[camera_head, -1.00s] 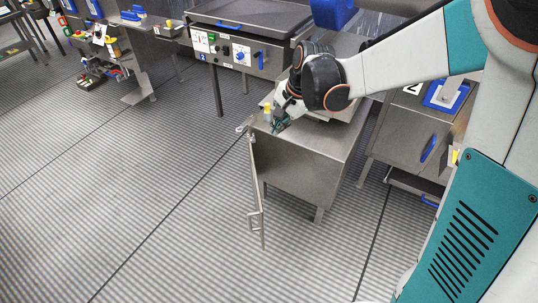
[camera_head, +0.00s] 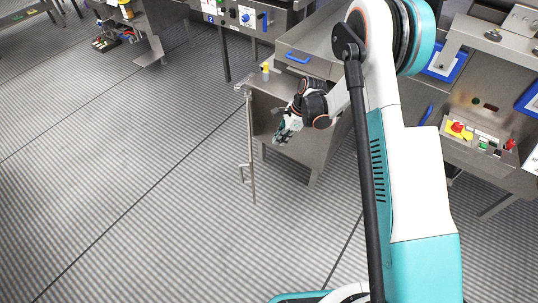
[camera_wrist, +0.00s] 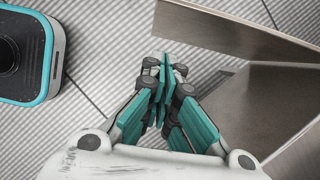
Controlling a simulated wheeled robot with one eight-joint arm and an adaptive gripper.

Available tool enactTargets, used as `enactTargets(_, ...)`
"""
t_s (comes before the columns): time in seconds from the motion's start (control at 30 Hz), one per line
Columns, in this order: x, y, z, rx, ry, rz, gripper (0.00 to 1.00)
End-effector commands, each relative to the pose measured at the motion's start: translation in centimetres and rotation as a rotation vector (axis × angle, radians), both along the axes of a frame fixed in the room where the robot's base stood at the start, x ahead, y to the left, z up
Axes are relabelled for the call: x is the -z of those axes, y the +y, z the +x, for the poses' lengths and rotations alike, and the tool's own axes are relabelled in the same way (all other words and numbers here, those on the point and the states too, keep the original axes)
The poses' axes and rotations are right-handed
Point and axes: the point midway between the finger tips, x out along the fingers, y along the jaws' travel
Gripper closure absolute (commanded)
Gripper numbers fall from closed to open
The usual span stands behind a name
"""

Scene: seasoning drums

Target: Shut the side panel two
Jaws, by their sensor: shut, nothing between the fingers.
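The side panel (camera_head: 250,150) is a thin metal door, seen almost edge-on in the head view. It stands open, swung out from the left corner of a steel cabinet (camera_head: 318,150). My gripper (camera_head: 281,138) is shut and empty, low in front of the cabinet and to the right of the panel, with a visible gap between them. In the wrist view the closed fingertips (camera_wrist: 163,68) are over the floor. A metal sheet that looks like the panel (camera_wrist: 240,32) crosses the upper right there, and a cabinet face (camera_wrist: 255,110) lies at the right. I cannot read a number on the panel.
A small yellow-topped part (camera_head: 265,69) stands at the cabinet's top left corner. A control box with a red button (camera_head: 457,128) is at the right. A machine with a panel marked 2 (camera_head: 235,15) stands behind. The striped floor (camera_head: 120,190) left of the panel is clear.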

Motion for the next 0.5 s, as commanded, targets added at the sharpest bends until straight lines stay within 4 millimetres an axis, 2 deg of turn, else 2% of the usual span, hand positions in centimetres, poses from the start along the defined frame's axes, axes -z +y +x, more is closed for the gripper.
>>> enactTargets(0.17, 2.0, 0.7, 0.0, -0.002, 0.000, 0.000, 1.00)
enactTargets(0.5, 8.2, 3.2, -0.1, -0.003, 0.000, 0.000, 1.00)
